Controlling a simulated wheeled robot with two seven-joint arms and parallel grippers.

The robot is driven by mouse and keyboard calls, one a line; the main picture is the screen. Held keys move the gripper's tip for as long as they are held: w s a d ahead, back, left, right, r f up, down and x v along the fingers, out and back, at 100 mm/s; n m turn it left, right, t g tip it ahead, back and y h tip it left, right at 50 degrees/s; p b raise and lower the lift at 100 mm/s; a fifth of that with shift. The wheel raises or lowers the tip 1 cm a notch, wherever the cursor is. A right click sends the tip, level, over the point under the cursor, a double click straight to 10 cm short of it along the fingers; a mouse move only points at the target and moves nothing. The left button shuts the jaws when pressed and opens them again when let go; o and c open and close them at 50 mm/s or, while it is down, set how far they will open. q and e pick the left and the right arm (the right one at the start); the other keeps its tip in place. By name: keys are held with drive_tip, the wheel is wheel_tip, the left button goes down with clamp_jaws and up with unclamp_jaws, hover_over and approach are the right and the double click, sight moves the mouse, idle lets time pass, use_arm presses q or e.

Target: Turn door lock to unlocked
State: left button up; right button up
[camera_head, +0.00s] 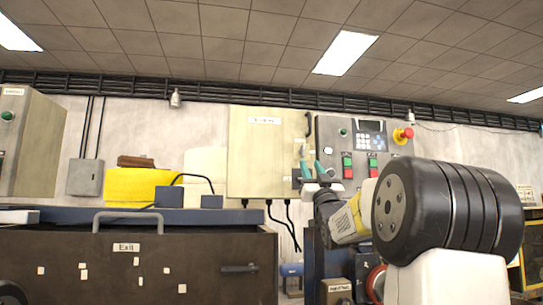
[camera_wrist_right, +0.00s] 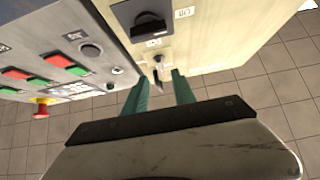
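The beige cabinet (camera_head: 250,155) hangs on the back wall, its door facing me. In the right wrist view, its face (camera_wrist_right: 205,35) carries a small lock with a metal key-like piece (camera_wrist_right: 158,75). I cannot tell its turned position for certain. My right gripper (camera_head: 313,172) is at the cabinet's lower right edge. In the wrist view its two teal fingers (camera_wrist_right: 158,92) are apart, with the key-like piece in line with the gap and no visible contact. My gripper hides the lock in the head view. My left gripper is not in view.
A black rotary switch (camera_wrist_right: 150,27) sits close to the lock. A grey control panel (camera_head: 345,132) with red and green buttons and a red emergency knob (camera_head: 402,135) adjoins the cabinet on the right. A dark machine (camera_head: 200,255) with a handle stands at lower left.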

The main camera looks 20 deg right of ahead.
sight(304, 151)
drive_tip(key=x, duration=0.7)
drive_tip(key=shift+w+r, duration=0.2)
drive_tip(key=shift+r, duration=0.05)
clamp_jaws()
